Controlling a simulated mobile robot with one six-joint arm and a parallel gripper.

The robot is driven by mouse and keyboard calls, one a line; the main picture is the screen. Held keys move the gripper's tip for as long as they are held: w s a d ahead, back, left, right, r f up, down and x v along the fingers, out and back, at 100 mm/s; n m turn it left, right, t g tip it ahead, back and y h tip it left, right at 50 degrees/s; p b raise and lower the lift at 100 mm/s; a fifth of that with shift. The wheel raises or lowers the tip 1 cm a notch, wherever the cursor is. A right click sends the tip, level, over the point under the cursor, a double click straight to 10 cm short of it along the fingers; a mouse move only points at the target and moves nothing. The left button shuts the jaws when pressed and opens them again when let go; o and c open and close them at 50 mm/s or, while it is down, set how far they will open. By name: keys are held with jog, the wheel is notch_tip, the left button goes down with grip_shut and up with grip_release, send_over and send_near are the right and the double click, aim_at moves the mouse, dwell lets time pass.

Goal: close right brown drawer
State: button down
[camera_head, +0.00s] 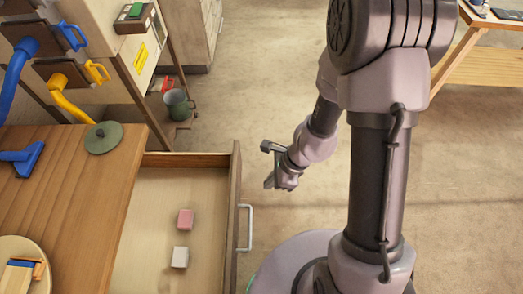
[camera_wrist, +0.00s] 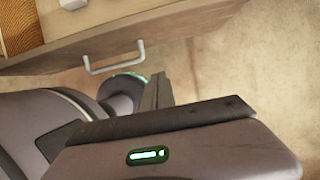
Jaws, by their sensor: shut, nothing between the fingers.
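A brown wooden drawer (camera_head: 236,205) stands pulled out from under the wooden worktop in the head view. A pink block (camera_head: 185,219) and a white block (camera_head: 180,257) lie inside it. Its pale handle (camera_head: 247,228) is on the outer front face. My gripper (camera_head: 267,166) is shut and empty, to the right of the drawer front and beyond the handle, apart from it. In the wrist view the drawer front (camera_wrist: 130,38) crosses the top, with the handle (camera_wrist: 115,58) below it. The wrist view shows the gripper (camera_wrist: 160,90) only edge-on.
The worktop (camera_head: 75,190) carries a green lid (camera_head: 103,137) and a plate (camera_head: 20,262) at its near end. A cabinet with blue and yellow handles (camera_head: 97,71) stands at the back left. Open floor (camera_head: 260,80) lies right of the drawer.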

jog(key=a+f+b, duration=0.6)
jog(key=a+f, duration=0.1)
jog(key=f, duration=0.2)
jog(key=shift+w+a, duration=0.15)
jog(key=shift+a, duration=0.25)
jog(key=shift+a, duration=0.15)
